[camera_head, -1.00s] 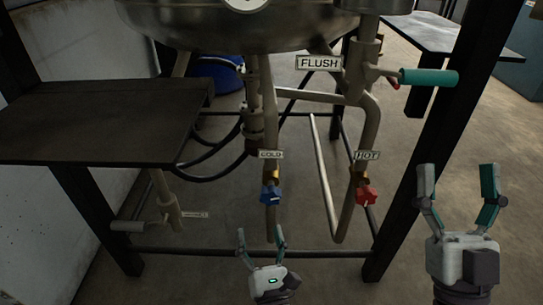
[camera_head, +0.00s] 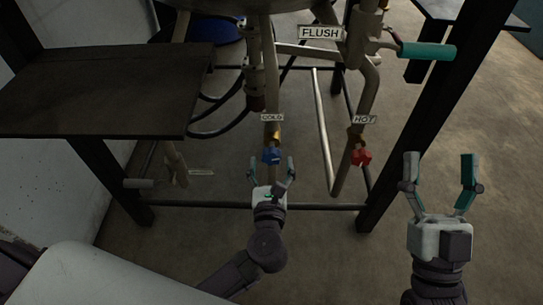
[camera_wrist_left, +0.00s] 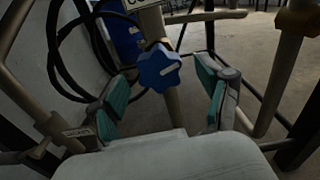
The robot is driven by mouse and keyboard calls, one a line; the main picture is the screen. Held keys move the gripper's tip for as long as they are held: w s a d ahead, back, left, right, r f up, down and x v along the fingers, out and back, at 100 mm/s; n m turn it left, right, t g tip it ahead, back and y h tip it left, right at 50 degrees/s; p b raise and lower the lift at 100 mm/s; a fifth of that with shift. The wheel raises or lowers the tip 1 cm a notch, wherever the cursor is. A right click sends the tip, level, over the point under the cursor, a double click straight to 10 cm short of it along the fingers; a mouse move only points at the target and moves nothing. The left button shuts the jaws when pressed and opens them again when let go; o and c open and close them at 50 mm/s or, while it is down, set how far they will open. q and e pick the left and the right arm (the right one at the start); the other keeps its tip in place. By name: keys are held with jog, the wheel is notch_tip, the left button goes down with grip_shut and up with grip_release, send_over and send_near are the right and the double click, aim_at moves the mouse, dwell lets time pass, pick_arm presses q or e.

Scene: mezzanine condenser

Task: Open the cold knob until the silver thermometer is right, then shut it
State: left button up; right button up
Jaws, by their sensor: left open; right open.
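The blue cold knob (camera_head: 271,156) sits on a vertical pipe below the COLD label (camera_head: 272,117). My left gripper (camera_head: 271,166) is open just in front of and below the knob in the head view. In the left wrist view the blue knob (camera_wrist_left: 159,69) shows ahead, between and beyond the two open fingers (camera_wrist_left: 163,102), which do not appear closed on it. My right gripper (camera_head: 440,170) is open and empty at the right. The silver thermometer cannot be seen; the upper part of the vessel is out of frame.
The red hot knob (camera_head: 361,157) is on the pipe to the right, under the HOT label (camera_head: 364,119). A FLUSH valve with a teal handle (camera_head: 428,51) is above. A dark shelf (camera_head: 100,95) is at left. Black frame legs and a low crossbar (camera_head: 320,206) bound the space.

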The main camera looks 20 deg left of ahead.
pick_arm(q)
jog(key=shift+x, duration=1.45)
pick_arm(e)
jog(key=shift+s+r+t+y, duration=0.4)
jog(key=shift+s+r+t, duration=0.1)
jog(key=shift+s+r, duration=0.1)
pick_arm(q)
jog(key=shift+c, duration=0.3)
